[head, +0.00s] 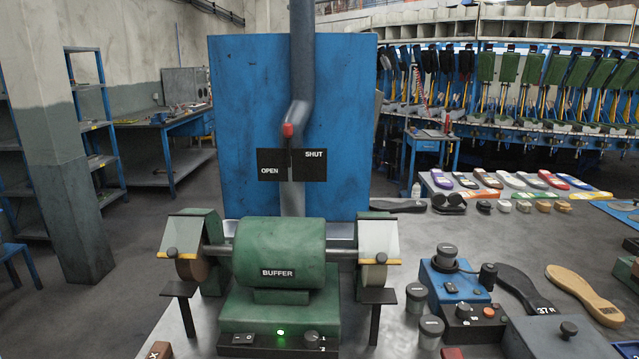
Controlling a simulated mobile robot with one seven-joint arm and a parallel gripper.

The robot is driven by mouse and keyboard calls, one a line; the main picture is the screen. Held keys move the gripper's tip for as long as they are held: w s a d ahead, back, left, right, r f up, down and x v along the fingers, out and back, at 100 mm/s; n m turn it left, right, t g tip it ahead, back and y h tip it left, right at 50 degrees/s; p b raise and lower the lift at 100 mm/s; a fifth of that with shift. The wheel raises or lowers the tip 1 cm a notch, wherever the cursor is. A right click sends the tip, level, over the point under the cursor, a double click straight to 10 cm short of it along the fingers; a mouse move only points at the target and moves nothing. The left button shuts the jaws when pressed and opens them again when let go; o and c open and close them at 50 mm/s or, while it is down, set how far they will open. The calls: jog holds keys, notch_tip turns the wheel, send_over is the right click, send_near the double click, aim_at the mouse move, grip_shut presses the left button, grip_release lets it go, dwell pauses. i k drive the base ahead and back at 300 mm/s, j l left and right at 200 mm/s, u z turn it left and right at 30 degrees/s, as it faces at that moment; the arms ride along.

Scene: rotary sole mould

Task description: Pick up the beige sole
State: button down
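The beige sole (584,294) lies flat on the grey bench at the lower right of the head view. It is long and narrow and runs from upper left to lower right. Its near end comes close to a grey box with a dark knob. A black sole (524,289) marked 37 R lies to its left, apart from it. My gripper is not in view.
A blue box with a dark knob (455,279) and a black control box (473,322) stand left of the soles. The grey box (563,338) is in front. A green buffer (279,254) stands at centre left.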

aim_at(602, 310)
jog(key=z, duration=1.3)
jog(key=l+u, duration=0.15)
jog(key=u, duration=0.25)
jog(key=i+l+u, duration=0.1)
jog(key=u, duration=0.3)
jog(key=l+u, duration=0.6)
jog(key=l, duration=0.25)
jog(key=k+l+u, duration=0.1)
jog(key=l+u, duration=0.15)
jog(key=l, duration=0.6)
jog(key=k+l, duration=0.15)
jog(key=l, duration=0.3)
jog(key=l+u, duration=0.1)
jog(key=l, duration=0.35)
jog(key=k+l, duration=0.15)
jog(key=l, duration=0.3)
jog(key=i+l, duration=0.2)
jog(key=i, duration=0.25)
